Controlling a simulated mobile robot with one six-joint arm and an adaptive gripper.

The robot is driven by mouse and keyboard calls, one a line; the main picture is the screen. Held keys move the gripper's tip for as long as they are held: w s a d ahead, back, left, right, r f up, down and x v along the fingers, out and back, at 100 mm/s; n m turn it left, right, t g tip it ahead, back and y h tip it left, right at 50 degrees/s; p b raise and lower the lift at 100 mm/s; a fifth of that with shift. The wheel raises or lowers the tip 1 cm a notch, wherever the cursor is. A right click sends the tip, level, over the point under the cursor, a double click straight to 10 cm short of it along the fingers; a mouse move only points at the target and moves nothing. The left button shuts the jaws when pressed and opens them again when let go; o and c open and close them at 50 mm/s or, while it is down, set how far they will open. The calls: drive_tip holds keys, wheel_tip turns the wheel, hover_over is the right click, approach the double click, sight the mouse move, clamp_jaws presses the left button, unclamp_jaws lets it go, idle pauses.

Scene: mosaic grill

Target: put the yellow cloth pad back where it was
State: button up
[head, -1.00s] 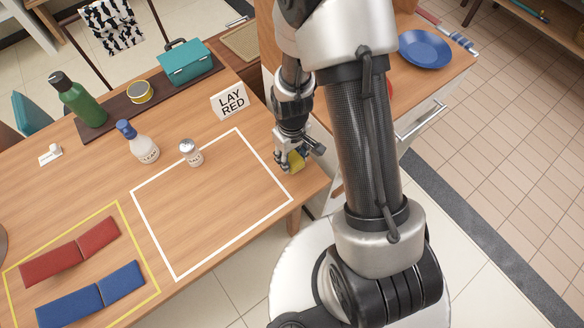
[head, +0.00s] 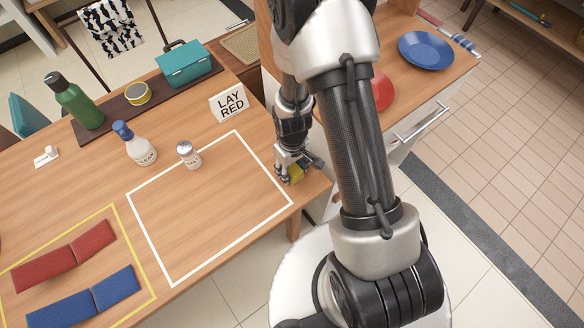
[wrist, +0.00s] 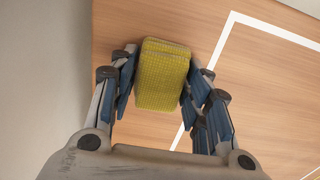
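The yellow cloth pad (wrist: 162,75) sits between the two fingers of my gripper (wrist: 160,82) in the wrist view, with a finger against each side. In the head view the pad (head: 297,174) shows at the tips of my gripper (head: 292,170), low over the table's right end. It is just right of the white outlined rectangle (head: 263,169), outside its line. I cannot tell whether the pad touches the wood.
A salt shaker (head: 188,155), a white bottle with a blue cap (head: 140,150) and a LAY RED sign (head: 229,102) stand near the white outline. Red pads (head: 45,268) and blue pads (head: 62,310) lie in a yellow outline. The white rectangle is empty.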

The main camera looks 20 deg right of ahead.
drive_tip(key=o, duration=0.3)
wheel_tip(320, 180, up, 12)
drive_tip(key=r+p, duration=0.1)
drive_tip(key=p, duration=0.4)
wheel_tip(320, 180, up, 15)
drive_tip(key=m+t, duration=0.1)
drive_tip(key=t, duration=0.1)
hover_over(292, 168)
drive_tip(key=s, duration=0.2)
drive_tip(key=s+r+m+t, duration=0.2)
drive_tip(key=s+r, duration=1.1)
drive_tip(key=shift+m+t, duration=0.3)
